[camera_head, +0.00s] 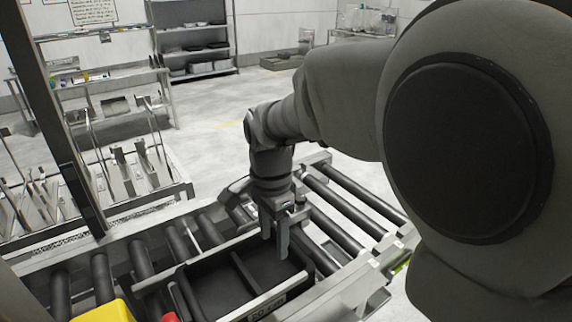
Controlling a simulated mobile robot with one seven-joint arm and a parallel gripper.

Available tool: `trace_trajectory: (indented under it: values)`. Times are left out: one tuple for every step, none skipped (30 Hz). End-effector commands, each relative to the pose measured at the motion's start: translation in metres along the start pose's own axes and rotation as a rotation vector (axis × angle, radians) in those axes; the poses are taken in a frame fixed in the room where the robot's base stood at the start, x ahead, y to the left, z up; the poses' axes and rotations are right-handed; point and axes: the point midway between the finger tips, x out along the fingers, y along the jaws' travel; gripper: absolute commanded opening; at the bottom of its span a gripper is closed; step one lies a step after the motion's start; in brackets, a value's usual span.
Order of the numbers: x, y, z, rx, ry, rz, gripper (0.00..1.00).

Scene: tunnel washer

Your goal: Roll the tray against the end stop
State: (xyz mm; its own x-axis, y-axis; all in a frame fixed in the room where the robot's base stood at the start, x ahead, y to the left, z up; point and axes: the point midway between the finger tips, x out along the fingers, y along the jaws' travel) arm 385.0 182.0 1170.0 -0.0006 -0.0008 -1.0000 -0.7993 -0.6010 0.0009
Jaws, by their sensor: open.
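The black tray (215,291) sits on the roller conveyor in the lower middle of the head view. It has a divider inside and a label on its near wall. My gripper (275,250) points down at the tray's far right end, with its fingers apart and nothing seen between them. Its fingertips are close to the tray's wall; I cannot tell whether they touch it. I cannot clearly make out the end stop. Beyond the tray, bare rollers (350,213) run to the upper right. My arm hides much of the right side.
Rollers (143,262) also lie left of the tray. A yellow object (105,312) and a red object (169,317) are at the bottom edge. A dark post (62,130) stands at left. Racks (130,172) and a shelf unit (192,45) stand behind.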

Motion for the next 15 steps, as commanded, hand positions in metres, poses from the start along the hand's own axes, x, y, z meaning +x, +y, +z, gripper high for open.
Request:
trace_trajectory:
  values:
    - [0.0, 0.0, 0.0, 0.002, 0.0, 0.001, 0.62]
    - [0.0, 0.0, 0.0, 0.002, 0.0, 0.0, 0.62]
    - [0.0, 0.0, 0.0, 0.002, 0.0, 0.0, 0.62]
    - [0.0, 0.0, 0.0, 0.002, 0.0, 0.0, 0.62]
    - [0.0, 0.0, 0.0, 0.001, 0.0, 0.0, 0.62]
    - [0.0, 0.0, 0.0, 0.001, 0.0, 0.0, 0.62]
    - [0.0, 0.0, 0.0, 0.001, 0.0, 0.0, 0.62]
    - [0.0, 0.0, 0.0, 0.001, 0.0, 0.0, 0.62]
    - [0.001, 0.0, 0.0, 0.001, 0.0, 0.0, 0.62]
    - [0.002, 0.0, 0.0, 0.0, 0.0, 0.001, 0.62]
    - [0.004, 0.001, 0.0, 0.0, 0.0, 0.001, 0.62]
    - [0.007, 0.001, 0.0, 0.0, 0.0, 0.002, 0.62]
    - [0.01, 0.001, 0.0, 0.0, 0.0, 0.002, 0.62]
    - [0.014, 0.001, 0.0, 0.0, 0.0, 0.003, 0.62]
    - [0.02, 0.001, 0.0, 0.0, 0.0, 0.004, 0.62]
